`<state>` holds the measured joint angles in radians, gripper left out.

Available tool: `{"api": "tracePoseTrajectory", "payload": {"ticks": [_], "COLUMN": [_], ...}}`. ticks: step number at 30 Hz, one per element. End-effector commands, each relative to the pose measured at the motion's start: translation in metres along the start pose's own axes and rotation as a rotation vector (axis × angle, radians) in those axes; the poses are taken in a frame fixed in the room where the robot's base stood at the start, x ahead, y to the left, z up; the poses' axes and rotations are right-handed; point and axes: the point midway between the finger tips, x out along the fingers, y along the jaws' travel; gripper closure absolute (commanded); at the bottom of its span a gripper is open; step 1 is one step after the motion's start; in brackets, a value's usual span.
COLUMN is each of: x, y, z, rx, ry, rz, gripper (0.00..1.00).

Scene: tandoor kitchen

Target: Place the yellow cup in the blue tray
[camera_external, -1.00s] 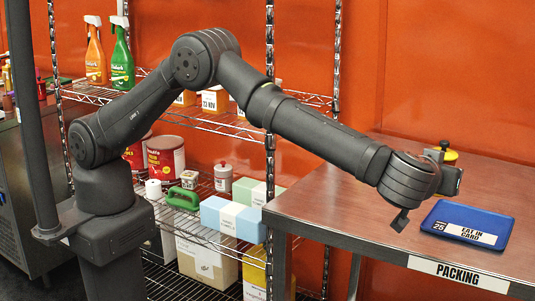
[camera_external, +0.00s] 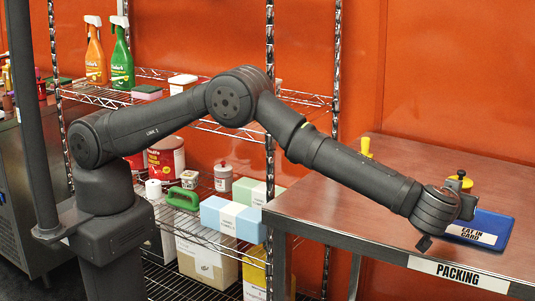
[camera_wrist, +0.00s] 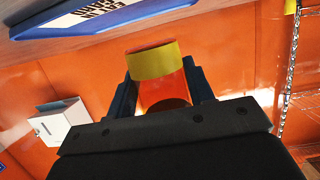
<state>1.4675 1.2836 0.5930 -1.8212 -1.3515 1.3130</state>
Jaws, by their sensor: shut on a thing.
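The yellow cup (camera_external: 460,184) is at the end of my arm above the table in the external view, partly hidden by my gripper (camera_external: 465,200). In the wrist view the cup (camera_wrist: 153,63) sits between the two dark fingers of my gripper (camera_wrist: 163,85), which is shut on it. The blue tray (camera_external: 497,238) lies flat on the metal table, with a white "EAT IN CARD" label. My gripper and the cup are over or just beside its left side; the exact height is unclear. The tray's edge (camera_wrist: 130,20) also shows at the upper left of the wrist view.
The metal table (camera_external: 330,210) carries a "PACKING" label on its front edge. A small yellow object (camera_external: 366,147) stands at its back left. A wire shelf (camera_external: 200,125) with bottles and boxes stands left of the table. The table's middle is clear.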

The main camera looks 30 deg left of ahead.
Motion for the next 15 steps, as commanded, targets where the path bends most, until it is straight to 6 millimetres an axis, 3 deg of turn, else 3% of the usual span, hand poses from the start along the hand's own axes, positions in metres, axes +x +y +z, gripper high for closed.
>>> {"api": "tracePoseTrajectory", "payload": {"ticks": [6, 15], "x": [0.009, 0.009], "y": [0.0, 0.0], "z": [0.029, 0.031], "rx": [0.002, 0.001], "ry": [0.0, 0.0], "rz": [0.001, 0.001], "gripper": [0.78, 0.78]}}
